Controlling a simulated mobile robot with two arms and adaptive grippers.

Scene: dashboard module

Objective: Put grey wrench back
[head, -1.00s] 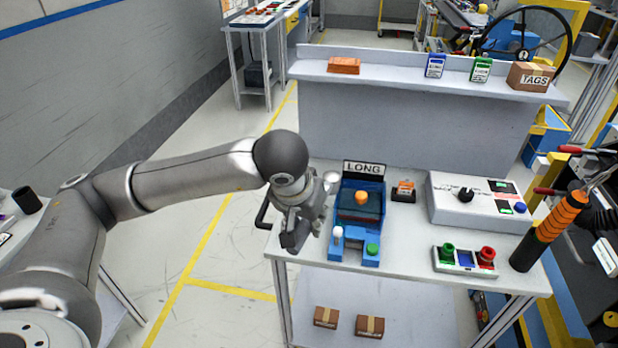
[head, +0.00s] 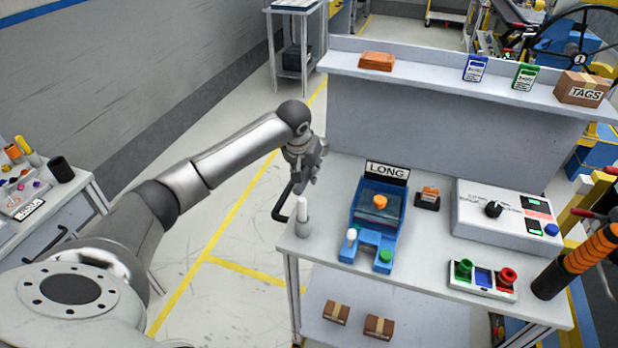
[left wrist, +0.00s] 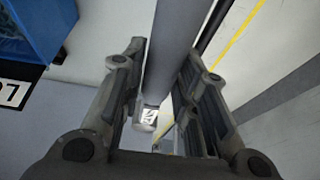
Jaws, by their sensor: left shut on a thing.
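My left gripper (head: 312,172) is shut on a grey wrench, above the left end of the workbench. In the left wrist view, the gripper (left wrist: 163,105) has the wrench's long grey shaft (left wrist: 172,50) between its fingers, with a pale marked end beyond them. In the head view, a white-and-grey upright cylinder (head: 302,215) shows just below the gripper. I cannot tell whether it is part of the wrench or stands on the bench. My right gripper is not in view.
An orange-and-black tool (head: 578,260) stands at right. A black handle (head: 280,207) juts from the bench's left edge.

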